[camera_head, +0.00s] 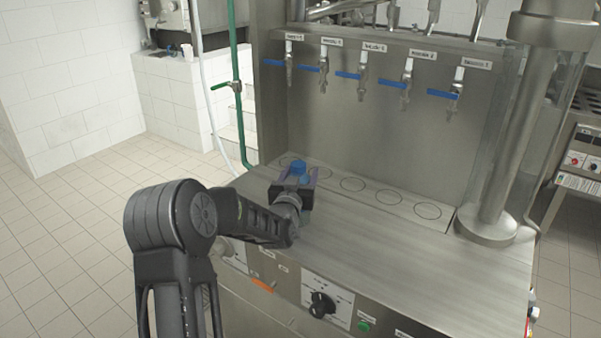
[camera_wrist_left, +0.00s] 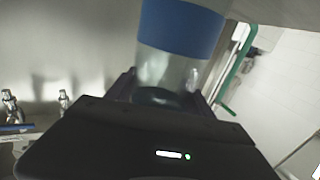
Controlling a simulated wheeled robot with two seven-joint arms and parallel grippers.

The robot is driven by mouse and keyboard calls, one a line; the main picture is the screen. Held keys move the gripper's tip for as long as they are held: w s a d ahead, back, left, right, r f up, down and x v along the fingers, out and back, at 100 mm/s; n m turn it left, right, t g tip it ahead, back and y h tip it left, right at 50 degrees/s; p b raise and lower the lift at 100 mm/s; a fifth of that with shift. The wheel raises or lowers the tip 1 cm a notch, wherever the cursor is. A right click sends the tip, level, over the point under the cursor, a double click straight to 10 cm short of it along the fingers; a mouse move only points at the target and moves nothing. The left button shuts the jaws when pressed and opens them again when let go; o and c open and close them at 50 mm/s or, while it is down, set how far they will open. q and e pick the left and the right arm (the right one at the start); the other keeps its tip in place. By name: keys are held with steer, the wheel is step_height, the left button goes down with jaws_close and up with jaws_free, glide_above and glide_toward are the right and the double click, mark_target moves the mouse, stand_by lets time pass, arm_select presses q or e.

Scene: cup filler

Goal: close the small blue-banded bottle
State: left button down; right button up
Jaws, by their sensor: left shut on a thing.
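The small blue-banded bottle (camera_wrist_left: 182,28) is between the fingers of my left gripper (camera_wrist_left: 168,88) in the left wrist view. Its wide blue band and clear glass body show there; its far end runs out of the top of that picture. In the head view my left gripper (camera_head: 293,186) is at the left end of the counter, near the row of ringed spots, shut on the bottle. Only a small blue part of the bottle (camera_head: 298,168) shows there above the fingers. I cannot tell whether a cap is on it. My right gripper is not in view.
A steel counter (camera_head: 400,262) stretches clear to the right of my gripper. Several taps with blue levers (camera_head: 361,77) hang on the back panel above ringed spots (camera_head: 387,197). A thick steel column (camera_head: 507,150) stands at the right. A control knob (camera_head: 321,304) is on the front.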

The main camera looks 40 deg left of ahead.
arm_select(q)
steer(key=shift+r, duration=0.1)
steer(key=shift+b, duration=0.3)
steer(key=shift+c, duration=2)
jaws_free()
steer(key=shift+s, duration=0.15)
steer(key=shift+s+d, duration=0.2)
steer(key=shift+s, duration=0.15)
steer(key=b+v, duration=0.3)
steer(key=v, duration=0.8)
